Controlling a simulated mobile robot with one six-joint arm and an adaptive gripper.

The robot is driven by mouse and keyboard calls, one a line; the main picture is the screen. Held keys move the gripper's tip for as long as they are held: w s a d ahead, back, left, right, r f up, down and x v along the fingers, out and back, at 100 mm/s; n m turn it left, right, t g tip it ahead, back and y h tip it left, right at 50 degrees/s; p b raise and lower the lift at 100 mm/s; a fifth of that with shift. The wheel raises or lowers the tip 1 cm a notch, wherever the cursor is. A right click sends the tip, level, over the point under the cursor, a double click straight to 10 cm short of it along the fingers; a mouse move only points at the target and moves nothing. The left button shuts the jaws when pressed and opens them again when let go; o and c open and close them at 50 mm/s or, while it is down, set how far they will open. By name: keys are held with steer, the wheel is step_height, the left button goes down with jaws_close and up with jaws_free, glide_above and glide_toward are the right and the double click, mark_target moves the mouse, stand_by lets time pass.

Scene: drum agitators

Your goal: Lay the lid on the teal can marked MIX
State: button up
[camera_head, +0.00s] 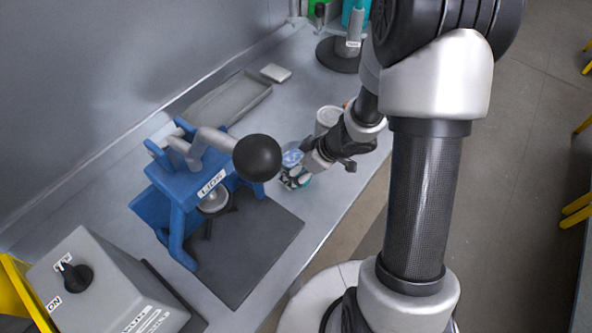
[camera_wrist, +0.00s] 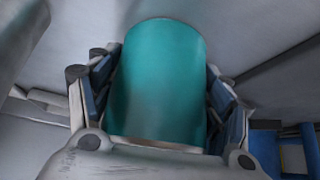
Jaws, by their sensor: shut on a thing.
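A teal can (camera_wrist: 160,80) fills the middle of the wrist view, its plain side toward the camera. No MIX marking shows on this side. In the head view the can (camera_head: 292,157) is mostly hidden behind my gripper, and its top looks pale blue. I cannot tell if that is an open top or a lid. My gripper (camera_head: 296,176) is shut on the can, with a blue-padded finger on each side. It also shows in the wrist view (camera_wrist: 160,110). I cannot tell if the can stands on the bench or is just above it. I cannot make out a separate lid.
A white can (camera_head: 327,117) stands just behind my gripper. A blue press (camera_head: 180,205) with a black ball handle is to the left on a dark mat (camera_head: 255,265). A grey tray (camera_head: 228,100) lies at the back. A grey switch box (camera_head: 90,285) is front left.

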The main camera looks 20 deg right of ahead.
steer(key=shift+r, duration=0.1)
steer(key=o, duration=1.5)
steer(key=shift+f, duration=0.2)
